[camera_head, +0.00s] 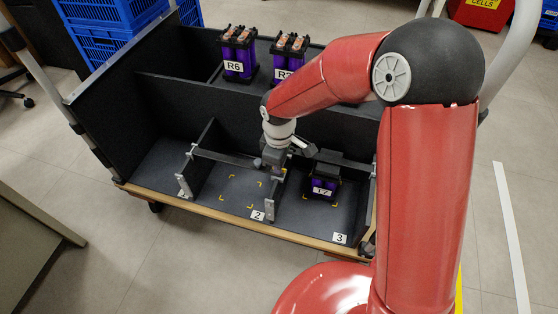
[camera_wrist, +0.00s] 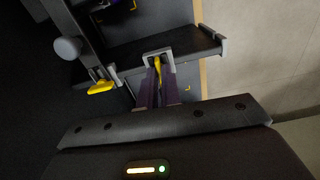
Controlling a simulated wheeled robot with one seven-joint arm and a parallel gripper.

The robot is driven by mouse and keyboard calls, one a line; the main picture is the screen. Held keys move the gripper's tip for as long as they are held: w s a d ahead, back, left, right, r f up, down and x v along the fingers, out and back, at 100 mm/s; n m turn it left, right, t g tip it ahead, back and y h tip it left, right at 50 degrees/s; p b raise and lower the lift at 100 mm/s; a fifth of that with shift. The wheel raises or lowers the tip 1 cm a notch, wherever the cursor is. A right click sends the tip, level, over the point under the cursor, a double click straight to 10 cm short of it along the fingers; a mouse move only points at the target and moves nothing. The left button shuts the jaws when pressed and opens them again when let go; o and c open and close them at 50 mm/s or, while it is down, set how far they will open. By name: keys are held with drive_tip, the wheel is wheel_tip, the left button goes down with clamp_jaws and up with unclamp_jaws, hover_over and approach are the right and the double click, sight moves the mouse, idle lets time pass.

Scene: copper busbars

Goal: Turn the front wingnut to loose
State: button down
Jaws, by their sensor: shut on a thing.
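The front wingnut (camera_wrist: 158,68) is yellow and sits between my fingertips in the wrist view, near the wooden front edge of the cart. My gripper (camera_wrist: 157,75) is shut on it, and its fingers hide much of it. A second yellow wingnut (camera_wrist: 102,87) lies to the left in the wrist view, apart from my fingers. In the head view my gripper (camera_head: 273,167) is low over the divider between bays 2 and 3. The wingnuts cannot be made out there.
Bay 2 (camera_head: 235,195) has yellow corner marks and is empty. A purple module (camera_head: 323,188) stands in bay 3, right of my gripper. Modules R6 (camera_head: 238,55) and another (camera_head: 288,58) stand at the back. A dark bar (camera_wrist: 190,48) and a grey knob (camera_wrist: 68,48) are close by.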

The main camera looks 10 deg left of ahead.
drive_tip(key=shift+n, duration=0.4)
drive_tip(key=c, duration=1.6)
unclamp_jaws()
drive_tip(key=shift+r, duration=0.15)
wheel_tip(320, 180, up, 8)
drive_tip(key=shift+f+p, duration=0.2)
drive_tip(key=shift+p, duration=0.45)
